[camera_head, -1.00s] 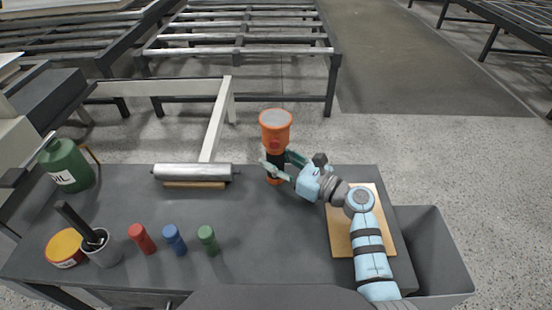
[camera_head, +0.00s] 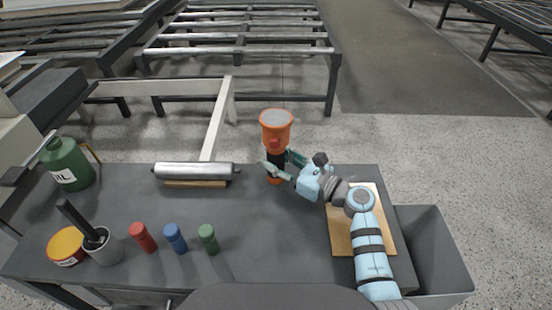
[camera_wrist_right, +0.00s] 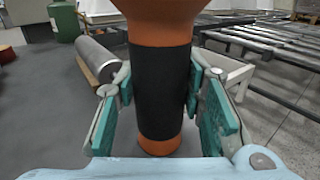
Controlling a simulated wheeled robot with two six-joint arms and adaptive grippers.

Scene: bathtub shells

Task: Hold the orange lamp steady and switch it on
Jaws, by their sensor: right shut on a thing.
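The orange lamp (camera_head: 275,130) stands upright at the far edge of the dark table, with a wide orange head, a black grip and an orange foot. A small red button (camera_head: 274,144) shows on the front of its head. My right gripper (camera_head: 276,168) is shut on the lamp's black grip. In the right wrist view the black grip (camera_wrist_right: 160,90) stands between the teal finger pads.
A metal roller (camera_head: 193,170) on a wooden base lies left of the lamp. A green oil can (camera_head: 66,166), an orange-yellow tin (camera_head: 64,248), a grey cup (camera_head: 103,250) and red, blue and green cylinders stand to the left. A wooden board (camera_head: 341,236) lies under my right arm. The table's middle is clear.

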